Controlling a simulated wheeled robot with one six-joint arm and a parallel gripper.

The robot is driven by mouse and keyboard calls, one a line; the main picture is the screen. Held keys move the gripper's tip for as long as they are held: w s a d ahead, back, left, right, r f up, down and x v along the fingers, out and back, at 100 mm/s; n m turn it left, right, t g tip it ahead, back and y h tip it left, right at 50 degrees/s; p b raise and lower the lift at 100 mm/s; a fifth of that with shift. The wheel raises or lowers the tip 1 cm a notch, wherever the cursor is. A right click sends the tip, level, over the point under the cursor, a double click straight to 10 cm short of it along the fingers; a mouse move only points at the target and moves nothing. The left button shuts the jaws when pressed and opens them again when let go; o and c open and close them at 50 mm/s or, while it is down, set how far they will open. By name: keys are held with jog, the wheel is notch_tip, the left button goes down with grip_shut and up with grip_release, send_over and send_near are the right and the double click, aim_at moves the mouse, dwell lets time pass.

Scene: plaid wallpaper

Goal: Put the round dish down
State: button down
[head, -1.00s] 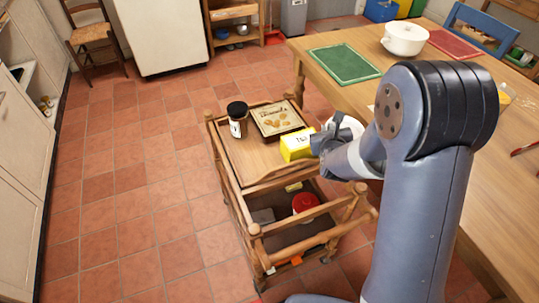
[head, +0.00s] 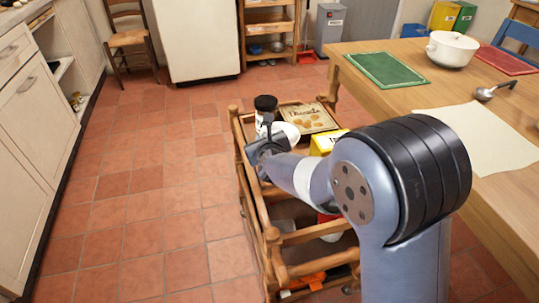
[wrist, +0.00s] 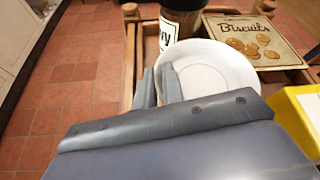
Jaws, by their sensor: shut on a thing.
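My gripper (head: 268,143) is shut on the rim of the white round dish (head: 288,131). In the wrist view the two grey fingers (wrist: 158,86) pinch the left side of the dish (wrist: 218,72). The dish is over the top of the wooden trolley (head: 241,130), in front of the dark-lidded jar (head: 265,104) and the biscuit tin (head: 311,117). I cannot tell whether it touches the trolley top. My gripper and arm hide part of the dish and much of the trolley top.
A yellow box (head: 325,142) stands on the trolley to the right of the dish. The dining table (head: 400,92) is at the right, with a green mat (head: 386,69), a white pot (head: 452,48) and a ladle (head: 493,91). Tiled floor lies open at the left.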

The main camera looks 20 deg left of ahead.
jog(key=shift+f+b, duration=0.6)
jog(key=shift+f, duration=1.7)
jog(key=shift+f, duration=0.1)
jog(key=c, duration=1.8)
grip_release()
jog(key=shift+s+d+r, duration=0.1)
jog(key=shift+r, duration=0.1)
jog(key=p+v, duration=0.1)
jog(key=v, duration=1)
jog(key=shift+s+d, duration=0.3)
jog(key=shift+r, duration=0.1)
